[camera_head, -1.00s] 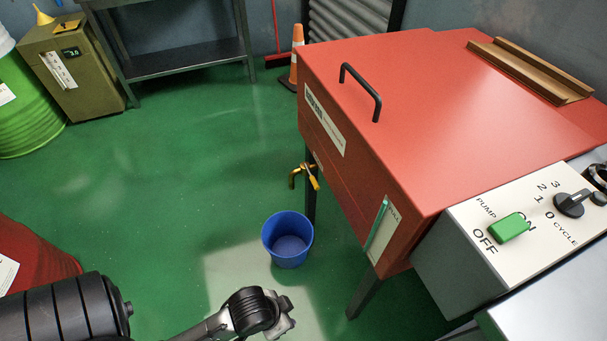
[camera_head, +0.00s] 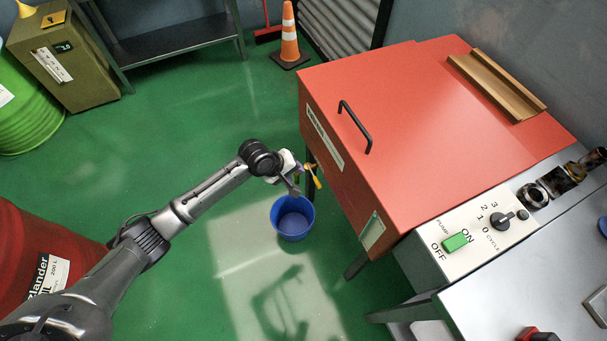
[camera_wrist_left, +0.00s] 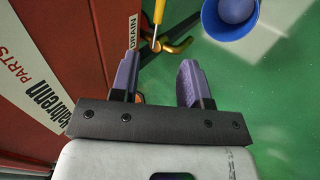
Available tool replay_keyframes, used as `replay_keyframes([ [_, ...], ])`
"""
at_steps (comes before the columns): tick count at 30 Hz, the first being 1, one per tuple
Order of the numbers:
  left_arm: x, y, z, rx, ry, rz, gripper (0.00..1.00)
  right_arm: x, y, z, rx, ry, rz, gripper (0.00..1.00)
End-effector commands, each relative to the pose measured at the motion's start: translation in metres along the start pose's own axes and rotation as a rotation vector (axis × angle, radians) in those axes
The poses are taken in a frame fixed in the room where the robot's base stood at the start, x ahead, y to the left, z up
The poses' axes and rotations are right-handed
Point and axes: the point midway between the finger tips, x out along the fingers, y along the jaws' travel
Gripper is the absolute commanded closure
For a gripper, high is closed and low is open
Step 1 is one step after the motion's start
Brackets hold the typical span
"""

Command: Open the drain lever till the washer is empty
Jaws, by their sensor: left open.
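The red parts washer (camera_head: 410,100) stands at the right with its lid down. Its drain lever (camera_head: 313,176) has a yellow handle and sits low on the washer's left side. In the left wrist view the lever (camera_wrist_left: 158,14) joins a brass spout beside the DRAIN label. A blue bucket (camera_head: 293,222) stands on the floor below the spout; the wrist view also shows it (camera_wrist_left: 228,28). My left gripper (camera_head: 293,185) is just left of the lever. Its fingers (camera_wrist_left: 158,80) are open and empty, apart from the lever, which lies ahead of the gap between them.
A control panel (camera_head: 470,232) with a green pump switch and cycle knob adjoins the washer's front right. A red drum (camera_head: 38,225) stands at the left. An orange cone (camera_head: 289,40) stands behind. The green floor around the bucket is mostly clear.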

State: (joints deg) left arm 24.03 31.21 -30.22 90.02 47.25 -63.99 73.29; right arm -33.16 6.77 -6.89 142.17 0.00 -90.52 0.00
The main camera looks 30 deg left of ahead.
Motion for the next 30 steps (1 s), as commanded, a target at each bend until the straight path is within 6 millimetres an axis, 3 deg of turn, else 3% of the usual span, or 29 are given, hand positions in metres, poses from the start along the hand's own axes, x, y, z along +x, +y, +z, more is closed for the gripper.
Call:
replay_keyframes([
  [18,0.103,-0.001,-0.001,-0.006,0.0,0.001,0.58,0.052,-0.002,0.018,0.002,-0.006,-0.001,1.0],
  [24,0.124,-0.001,-0.001,-0.006,0.0,0.001,0.58,0.062,-0.001,0.022,-0.004,-0.006,0.003,1.0],
  [30,0.134,0.0,-0.001,-0.005,0.0,0.0,0.58,0.067,0.0,0.023,-0.007,-0.006,0.005,1.0],
])
